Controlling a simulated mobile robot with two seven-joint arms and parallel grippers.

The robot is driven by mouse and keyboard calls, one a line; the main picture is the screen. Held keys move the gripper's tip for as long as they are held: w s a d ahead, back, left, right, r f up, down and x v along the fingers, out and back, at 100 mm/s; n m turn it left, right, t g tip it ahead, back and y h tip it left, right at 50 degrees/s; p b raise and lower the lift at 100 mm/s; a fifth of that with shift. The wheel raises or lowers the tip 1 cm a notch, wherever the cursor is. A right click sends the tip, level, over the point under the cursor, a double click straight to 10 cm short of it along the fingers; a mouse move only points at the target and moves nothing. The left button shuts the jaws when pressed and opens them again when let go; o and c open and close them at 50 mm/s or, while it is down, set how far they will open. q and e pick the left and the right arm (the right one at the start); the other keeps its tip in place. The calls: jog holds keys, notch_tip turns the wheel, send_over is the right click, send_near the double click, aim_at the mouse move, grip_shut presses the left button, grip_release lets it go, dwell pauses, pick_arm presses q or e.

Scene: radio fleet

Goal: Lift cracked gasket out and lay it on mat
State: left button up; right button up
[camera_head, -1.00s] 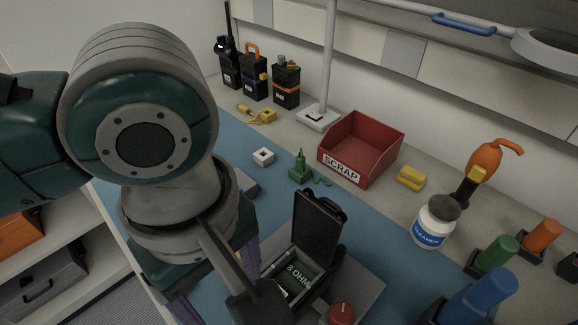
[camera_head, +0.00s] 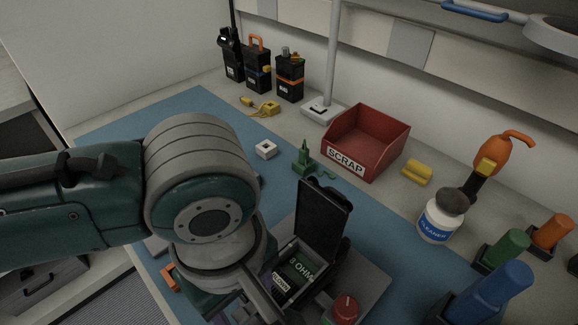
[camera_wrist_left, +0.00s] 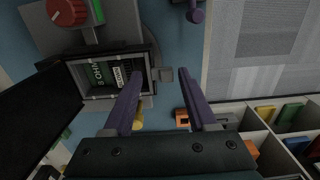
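The open black case (camera_head: 296,274) stands on a grey plate with its lid (camera_head: 322,222) raised. Inside it is a dark green part marked "8 OHM" (camera_head: 300,267); the case also shows in the left wrist view (camera_wrist_left: 150,62). I cannot pick out a separate cracked gasket; a pale rim runs around the case's inside. The blue mat (camera_head: 200,106) lies under the plate. My left gripper (camera_wrist_left: 160,74) is open and empty, its purple fingers apart beside the case's edge. In the head view my arm mostly hides it. My right gripper is not in view.
A red scrap bin (camera_head: 385,152), a green part (camera_head: 304,160), a white block (camera_head: 265,149) and a cleaner jar (camera_head: 438,219) stand behind the case. A red knob (camera_head: 344,309) is at its front right. The mat's far left is clear.

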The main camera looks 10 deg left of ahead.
pick_arm(q)
grip_shut()
dwell(0.4)
jog(key=shift+s+a+r, duration=0.2)
jog(key=shift+s+r, duration=0.05)
jog(key=shift+r, duration=0.15)
jog(key=s+a+r+p, duration=0.4)
jog(key=s+a+r, duration=0.3)
jog(key=s, duration=0.3)
jog(key=shift+s+a+r, duration=0.15)
jog(key=shift+s+a, duration=0.1)
jog(key=shift+a, duration=0.35)
jog(key=shift+r+p, duration=1.95)
jog(key=shift+p, duration=1.05)
